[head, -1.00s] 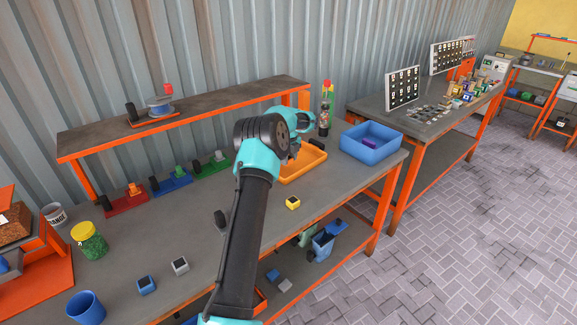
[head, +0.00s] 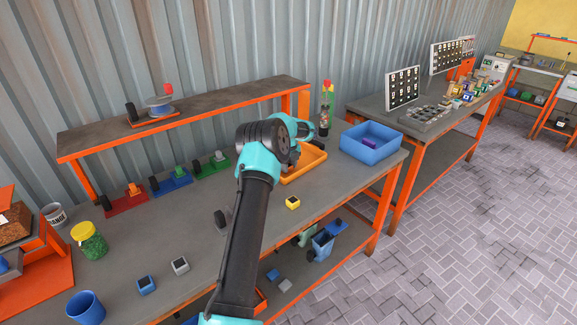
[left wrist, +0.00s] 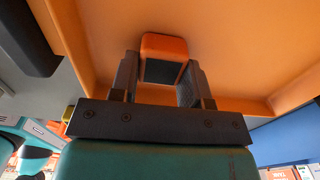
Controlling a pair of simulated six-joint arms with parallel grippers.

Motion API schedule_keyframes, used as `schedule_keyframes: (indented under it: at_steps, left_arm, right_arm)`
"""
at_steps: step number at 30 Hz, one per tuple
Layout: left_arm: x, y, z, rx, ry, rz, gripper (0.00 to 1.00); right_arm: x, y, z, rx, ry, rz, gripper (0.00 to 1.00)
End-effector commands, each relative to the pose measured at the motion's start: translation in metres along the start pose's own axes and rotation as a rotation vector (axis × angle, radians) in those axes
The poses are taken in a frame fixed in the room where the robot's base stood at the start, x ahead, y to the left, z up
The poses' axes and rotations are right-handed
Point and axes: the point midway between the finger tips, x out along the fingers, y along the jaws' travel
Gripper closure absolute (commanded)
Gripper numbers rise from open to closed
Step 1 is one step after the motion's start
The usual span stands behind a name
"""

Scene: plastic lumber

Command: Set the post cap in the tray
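An orange post cap (left wrist: 165,46) with a dark square opening sits between the fingers of my left gripper (left wrist: 163,78) in the left wrist view. The fingers press against its two sides. The orange tray (head: 304,173) stands on the bench, partly behind my left arm in the head view. The tray's orange floor and walls (left wrist: 232,50) surround the cap in the left wrist view. I cannot tell whether the cap touches the floor. In the head view my arm hides the cap. My right gripper is not in view.
A yellow-topped cap (head: 293,203), a grey cap (head: 181,266) and a blue cap (head: 146,286) stand on the bench. A blue bin (head: 372,154) with a purple piece stands right of the tray. A raised shelf (head: 200,112) runs behind.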

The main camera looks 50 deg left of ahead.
Motion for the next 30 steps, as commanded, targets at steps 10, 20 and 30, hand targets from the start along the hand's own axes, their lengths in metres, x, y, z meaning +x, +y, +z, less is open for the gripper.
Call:
schedule_keyframes:
  at_steps: [10, 20, 30]
  left_arm:
    - [0.0, 0.0, 0.0, 0.0, 0.0, 0.0, 0.33]
    - [-0.01, 0.0, 0.0, 0.0, -0.001, -0.002, 0.33]
    - [-0.064, -0.001, 0.0, 0.0, -0.001, -0.003, 0.33]
  right_arm:
    - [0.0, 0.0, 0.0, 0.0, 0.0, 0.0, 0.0]
    - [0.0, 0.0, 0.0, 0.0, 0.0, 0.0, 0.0]
    - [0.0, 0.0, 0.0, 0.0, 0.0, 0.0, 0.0]
